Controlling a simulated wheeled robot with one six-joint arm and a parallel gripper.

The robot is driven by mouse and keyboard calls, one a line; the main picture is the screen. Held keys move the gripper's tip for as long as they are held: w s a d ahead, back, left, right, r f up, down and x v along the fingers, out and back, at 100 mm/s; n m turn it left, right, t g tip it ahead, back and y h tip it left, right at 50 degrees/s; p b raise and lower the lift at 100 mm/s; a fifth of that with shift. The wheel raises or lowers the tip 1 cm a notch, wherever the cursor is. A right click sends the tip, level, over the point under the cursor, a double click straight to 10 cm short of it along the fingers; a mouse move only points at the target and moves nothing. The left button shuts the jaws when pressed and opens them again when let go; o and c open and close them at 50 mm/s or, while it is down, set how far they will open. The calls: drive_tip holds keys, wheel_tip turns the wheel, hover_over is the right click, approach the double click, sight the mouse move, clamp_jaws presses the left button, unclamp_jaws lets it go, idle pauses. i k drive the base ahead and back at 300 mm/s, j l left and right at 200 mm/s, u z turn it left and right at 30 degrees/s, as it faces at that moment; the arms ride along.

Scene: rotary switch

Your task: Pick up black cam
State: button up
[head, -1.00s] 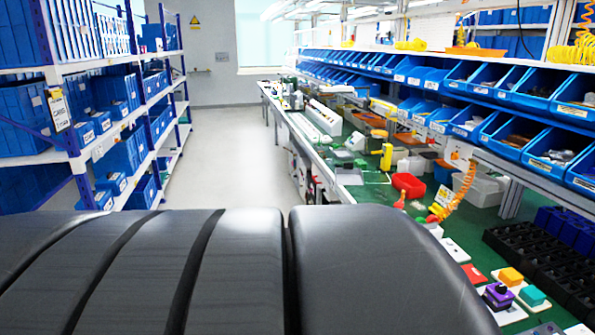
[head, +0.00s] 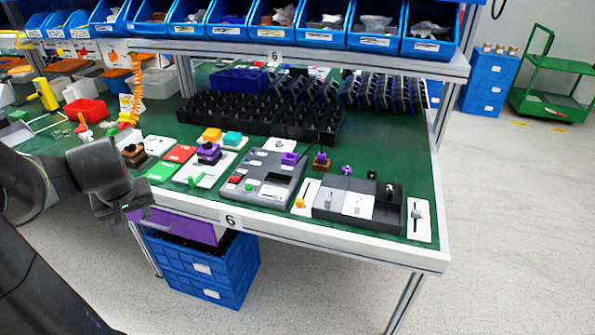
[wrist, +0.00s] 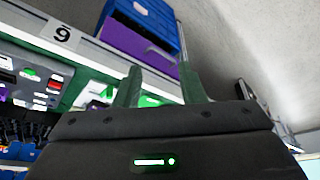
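I cannot single out the black cam for certain. A small black piece with a pale top (head: 372,175) stands near the back of a grey and black box on the green table, and a black-and-orange stacked part (head: 133,155) sits further left by my arm. My gripper hangs off the table's front left edge in the head view. In the wrist view its two green fingers (wrist: 160,80) stand apart with nothing between them. The wrist picture is upside down and shows the table edge and part of the tabletop at left.
Black slotted trays (head: 255,120) fill the table's middle, with blue bins (head: 375,25) on the shelf above. A grey control box (head: 262,180) and a grey and black box (head: 350,205) stand near the front edge. Blue crates (head: 205,270) are under the table.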

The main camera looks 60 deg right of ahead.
sight(372, 175)
drive_tip(key=k+l+z, duration=0.25)
drive_tip(key=l, duration=0.25)
drive_tip(key=l+z, duration=0.25)
drive_tip(key=l, duration=0.25)
drive_tip(key=l+z, duration=0.25)
drive_tip(key=l, duration=0.65)
drive_tip(key=k+l, duration=0.1)
drive_tip(key=l, duration=0.3)
